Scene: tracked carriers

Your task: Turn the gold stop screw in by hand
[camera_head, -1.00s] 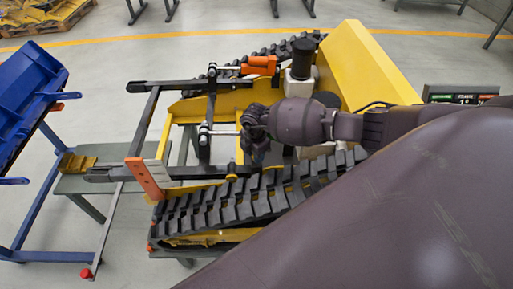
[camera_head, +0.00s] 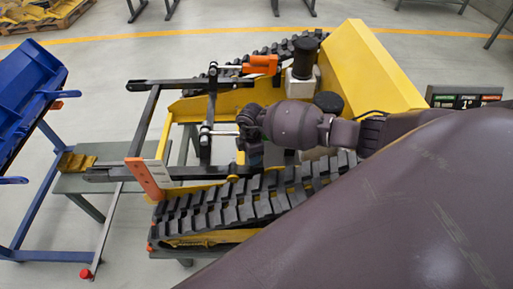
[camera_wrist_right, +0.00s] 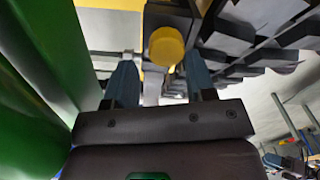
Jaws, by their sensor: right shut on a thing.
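The gold stop screw (camera_wrist_right: 166,46) shows as a round yellow head between the fingers of my right gripper (camera_wrist_right: 161,80) in the wrist view. The gripper is shut on it; the fingers stand on either side of the head. In the head view my right gripper (camera_head: 251,152) points down over the near side of the yellow tracked carrier (camera_head: 365,70), by the dark lift linkage. The screw's head cannot be told apart there behind my wrist. My left gripper is not in view.
A black rubber track (camera_head: 250,200) runs along the near side, close below my gripper. An orange-tipped bar (camera_head: 146,179) stands at the left. A blue bin (camera_head: 28,95) is at the far left. A display box (camera_head: 463,98) stands at the right. A green surface (camera_wrist_right: 40,60) is close in the wrist view.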

